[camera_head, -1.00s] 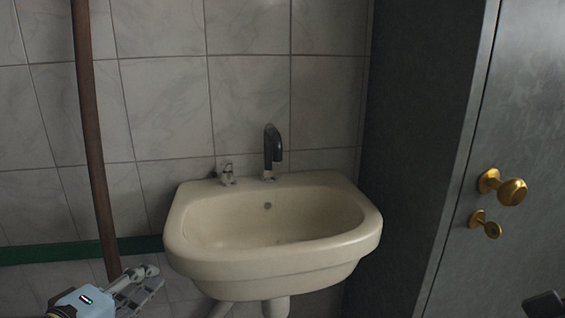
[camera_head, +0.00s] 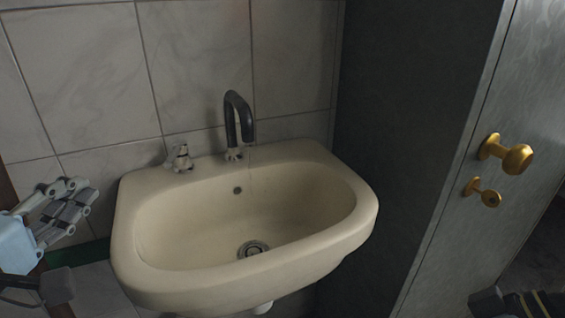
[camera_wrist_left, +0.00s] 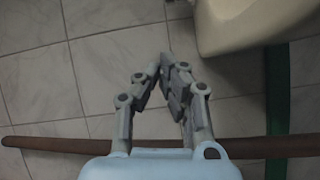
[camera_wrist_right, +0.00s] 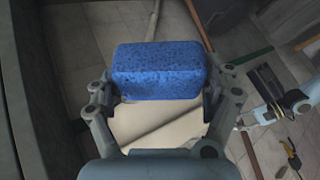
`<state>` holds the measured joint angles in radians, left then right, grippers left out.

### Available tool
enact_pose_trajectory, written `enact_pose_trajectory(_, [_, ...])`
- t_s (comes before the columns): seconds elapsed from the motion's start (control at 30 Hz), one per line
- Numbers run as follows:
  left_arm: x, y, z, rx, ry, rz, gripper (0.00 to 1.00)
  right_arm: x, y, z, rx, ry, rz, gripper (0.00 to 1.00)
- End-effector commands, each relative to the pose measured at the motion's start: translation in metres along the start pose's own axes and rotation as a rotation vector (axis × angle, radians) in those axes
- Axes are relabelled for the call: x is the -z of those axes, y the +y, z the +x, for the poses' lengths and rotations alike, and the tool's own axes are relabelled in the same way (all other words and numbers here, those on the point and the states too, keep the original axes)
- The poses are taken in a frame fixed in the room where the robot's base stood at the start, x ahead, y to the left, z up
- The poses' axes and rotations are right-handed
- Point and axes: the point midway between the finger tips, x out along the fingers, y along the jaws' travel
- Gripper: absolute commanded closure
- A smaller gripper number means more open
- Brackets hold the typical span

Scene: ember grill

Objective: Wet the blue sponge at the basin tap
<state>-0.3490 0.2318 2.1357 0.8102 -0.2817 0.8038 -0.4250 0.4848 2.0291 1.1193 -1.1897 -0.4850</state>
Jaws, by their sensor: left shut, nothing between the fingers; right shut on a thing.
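The cream basin (camera_head: 345,240) hangs on the tiled wall in the head view, with a dark curved tap (camera_head: 232,112) at its back rim. The bowl holds a drain and no sponge. The blue sponge (camera_wrist_right: 158,72) shows in the right wrist view, between the fingers of my right gripper (camera_wrist_right: 158,88), which is shut on it. The right gripper is out of the head view. My left gripper (camera_head: 78,195) is left of the basin, shut and empty; its closed fingers also show in the left wrist view (camera_wrist_left: 165,75).
A small tap handle (camera_head: 182,157) sits left of the spout on the rim. A dark cabinet with a brass knob (camera_head: 507,154) stands close on the right. A brown pole (camera_wrist_left: 50,144) crosses the left wrist view. The space above the bowl is clear.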

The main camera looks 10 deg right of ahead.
Motion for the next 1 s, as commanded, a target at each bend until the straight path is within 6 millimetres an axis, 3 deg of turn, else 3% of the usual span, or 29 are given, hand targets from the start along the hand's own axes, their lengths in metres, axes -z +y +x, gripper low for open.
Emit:
enact_pose_trajectory(0.27, [0.0, 0.001, 0.025, -0.003, 0.002, -0.002, 1.0, -0.002, 0.001, 0.001, 0.0, -0.001, 0.0, 0.42])
enact_pose_trajectory(0.63, [0.0, 0.001, 0.102, -0.002, 0.001, -0.001, 1.0, -0.002, 0.001, 0.002, 0.0, -0.001, 0.001, 0.42])
enact_pose_trajectory(0.8, [-0.026, 0.0, 0.107, 0.001, 0.001, -0.005, 1.0, -0.002, 0.001, 0.002, 0.0, -0.001, 0.001, 0.42])
enact_pose_trajectory(1.0, [-0.038, -0.001, 0.11, 0.001, 0.001, -0.001, 1.0, -0.002, 0.001, 0.002, 0.0, -0.001, 0.001, 0.42])
